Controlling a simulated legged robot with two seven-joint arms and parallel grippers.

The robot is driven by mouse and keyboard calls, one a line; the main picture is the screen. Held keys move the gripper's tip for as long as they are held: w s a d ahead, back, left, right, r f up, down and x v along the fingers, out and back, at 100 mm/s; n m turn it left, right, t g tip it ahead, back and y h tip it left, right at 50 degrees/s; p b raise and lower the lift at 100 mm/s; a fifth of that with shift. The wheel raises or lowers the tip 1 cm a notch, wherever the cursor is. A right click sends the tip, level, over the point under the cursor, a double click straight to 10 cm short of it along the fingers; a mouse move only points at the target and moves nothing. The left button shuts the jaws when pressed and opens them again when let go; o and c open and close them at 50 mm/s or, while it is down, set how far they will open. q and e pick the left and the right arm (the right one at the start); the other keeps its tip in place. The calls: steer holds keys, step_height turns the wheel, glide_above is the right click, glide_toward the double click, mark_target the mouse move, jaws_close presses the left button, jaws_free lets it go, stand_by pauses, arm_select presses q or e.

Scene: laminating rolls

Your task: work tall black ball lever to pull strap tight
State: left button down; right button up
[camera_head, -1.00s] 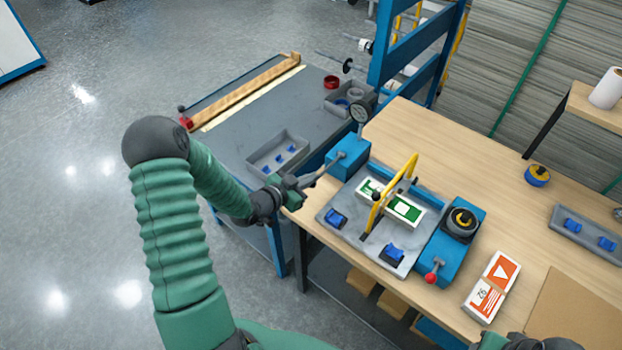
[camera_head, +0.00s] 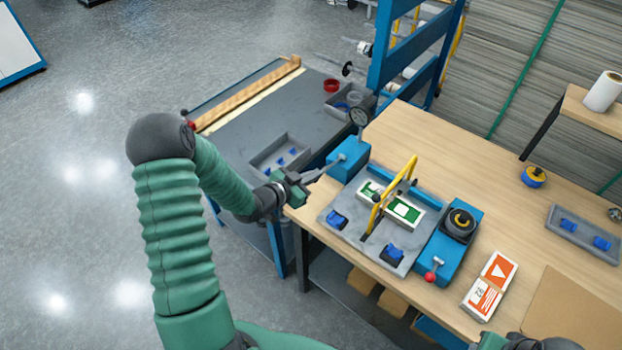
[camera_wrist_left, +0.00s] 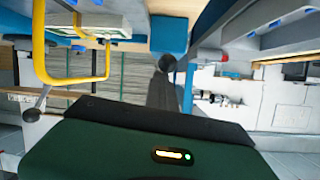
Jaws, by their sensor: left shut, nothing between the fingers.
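The blue block (camera_head: 349,152) with a round gauge behind it stands at the left end of the grey bed (camera_head: 345,235). A black ball (camera_wrist_left: 167,62) shows in the left wrist view, in front of the blue block (camera_wrist_left: 168,35); it looks like a lever's end, seen nearly end-on, so its tilt cannot be told. My left gripper (camera_head: 333,164) is shut and empty, its fingertips close to the block's front face. In the wrist view its fingers (camera_wrist_left: 162,92) reach to the ball; whether they touch cannot be told. A yellow strap-like hoop (camera_head: 378,212) crosses the green-white box (camera_head: 405,211).
A red-ball lever (camera_head: 430,277) stands at the front of the blue unit on the bed's right. An orange-white box (camera_head: 490,286) lies right of it. Blue uprights (camera_head: 425,55) rise behind. A grey table (camera_head: 250,108) with a tray (camera_head: 280,153) is at left.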

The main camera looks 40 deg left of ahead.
arm_select(q)
steer(key=f+v, duration=0.1)
steer(key=v, duration=0.6)
steer(key=shift+s+a+f, duration=0.15)
steer(key=shift+s+a, duration=0.1)
steer(key=shift+s, duration=0.4)
